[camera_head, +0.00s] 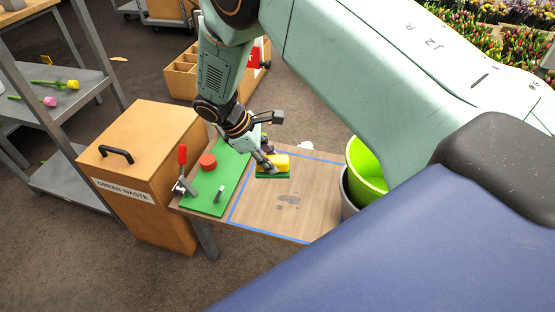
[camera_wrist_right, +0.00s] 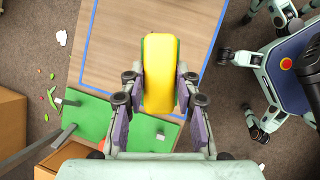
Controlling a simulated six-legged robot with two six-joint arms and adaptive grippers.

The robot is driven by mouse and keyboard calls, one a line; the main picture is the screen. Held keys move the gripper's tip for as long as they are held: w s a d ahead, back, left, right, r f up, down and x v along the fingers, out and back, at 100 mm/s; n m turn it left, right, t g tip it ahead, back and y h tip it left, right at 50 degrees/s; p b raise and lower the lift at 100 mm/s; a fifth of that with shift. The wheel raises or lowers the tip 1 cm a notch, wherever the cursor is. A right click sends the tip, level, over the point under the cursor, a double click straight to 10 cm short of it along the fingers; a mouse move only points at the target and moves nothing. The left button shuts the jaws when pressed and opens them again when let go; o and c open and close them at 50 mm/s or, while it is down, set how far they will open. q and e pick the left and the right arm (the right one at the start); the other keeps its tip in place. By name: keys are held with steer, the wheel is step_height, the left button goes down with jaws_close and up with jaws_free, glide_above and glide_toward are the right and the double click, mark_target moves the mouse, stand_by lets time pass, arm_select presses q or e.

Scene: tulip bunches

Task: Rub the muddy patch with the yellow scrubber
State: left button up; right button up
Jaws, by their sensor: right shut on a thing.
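The yellow scrubber (camera_head: 274,164), with a green underside, is in my right gripper (camera_head: 266,165), above the wooden table (camera_head: 312,201). In the right wrist view the scrubber (camera_wrist_right: 160,70) sits between the two fingers of my right gripper (camera_wrist_right: 160,92), which is shut on it. The muddy patch (camera_head: 289,200) shows as grey-brown blotches inside a blue tape outline, just in front and right of the scrubber in the head view. In the right wrist view the patch cannot be seen. I cannot tell whether the scrubber touches the table. My left gripper is not in view.
A green mat (camera_head: 222,183) at the table's left bears a red-handled clamp (camera_head: 183,168) and a red round object (camera_head: 208,161). A green waste box (camera_head: 150,170) stands left. A lime-green bucket (camera_head: 366,168) stands at the table's right edge. The taped area's front is clear.

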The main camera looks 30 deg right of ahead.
steer(key=f+n, duration=0.1)
steer(key=n, duration=0.1)
steer(key=d+f+n+t+p, duration=0.1)
steer(key=n, duration=0.1)
steer(key=f+n+t, duration=0.1)
steer(key=n, duration=0.1)
steer(key=shift+d+f+p, duration=0.25)
steer(key=shift+f+p, duration=0.1)
steer(key=shift+f, duration=0.05)
steer(key=shift+f+n+t, duration=0.3)
steer(key=shift+f+n, duration=0.5)
steer(key=shift+n, duration=0.1)
arm_select(q)
steer(key=b, duration=0.2)
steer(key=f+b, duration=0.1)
steer(key=b, duration=0.1)
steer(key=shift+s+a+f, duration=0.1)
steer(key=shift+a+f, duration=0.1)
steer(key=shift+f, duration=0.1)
arm_select(e)
step_height(320, 180, down, 5)
steer(key=shift+r, duration=0.1)
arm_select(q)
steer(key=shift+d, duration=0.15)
arm_select(e)
steer(key=shift+a+r, duration=0.1)
steer(key=shift+r, duration=0.05)
